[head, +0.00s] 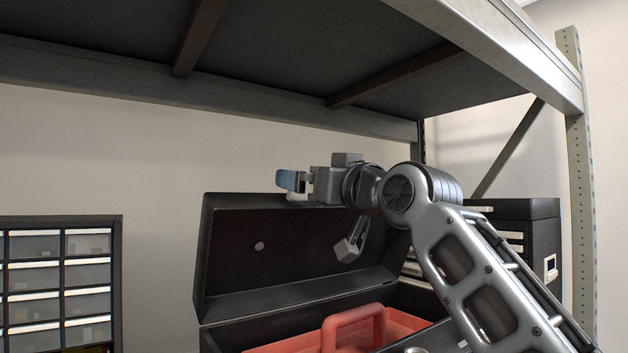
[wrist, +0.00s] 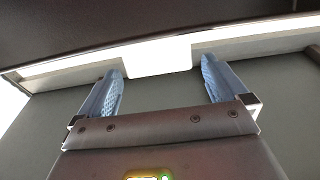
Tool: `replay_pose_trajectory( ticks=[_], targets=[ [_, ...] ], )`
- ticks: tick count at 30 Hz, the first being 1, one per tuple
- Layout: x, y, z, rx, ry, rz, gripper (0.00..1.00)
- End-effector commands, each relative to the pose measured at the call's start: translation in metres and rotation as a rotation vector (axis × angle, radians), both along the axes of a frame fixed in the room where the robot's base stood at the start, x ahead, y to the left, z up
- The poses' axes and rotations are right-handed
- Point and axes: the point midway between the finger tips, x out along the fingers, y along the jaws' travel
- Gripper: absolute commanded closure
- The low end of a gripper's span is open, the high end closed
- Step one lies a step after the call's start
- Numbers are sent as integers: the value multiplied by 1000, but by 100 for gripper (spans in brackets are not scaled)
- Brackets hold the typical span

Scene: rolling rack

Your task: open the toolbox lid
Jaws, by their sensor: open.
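The black toolbox (head: 300,320) stands on the right of centre in the head view. Its lid (head: 290,255) is raised and tilted back, with its dark inner face showing and a grey latch (head: 350,247) on it. A red tray (head: 395,322) with a handle shows inside the box. My gripper (head: 289,181) is at the lid's upper edge, pointing left; I cannot tell whether it touches the lid. In the wrist view my gripper (wrist: 162,82) has its two blue fingers spread apart, with nothing held between them.
A metal shelf (head: 270,85) spans overhead, close above my arm. A rack post (head: 578,190) stands at the right. A drawer cabinet (head: 60,285) with clear drawers is at the left. A dark case (head: 535,235) stands behind my arm. Bare wall shows left of the lid.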

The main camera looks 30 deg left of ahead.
Motion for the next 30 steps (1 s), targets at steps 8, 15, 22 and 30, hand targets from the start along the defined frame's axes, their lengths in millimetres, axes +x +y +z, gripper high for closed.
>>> replay_pose_trajectory(
  ticks=[8,15,22,30],
  targets=[
    [-15,-39,-9,3,-2,-2,0],
    [-26,-65,-11,2,-2,-1,0],
    [-28,-69,-10,3,-1,-2,0],
    [-28,-69,-10,3,-2,-2,0]
  ],
)
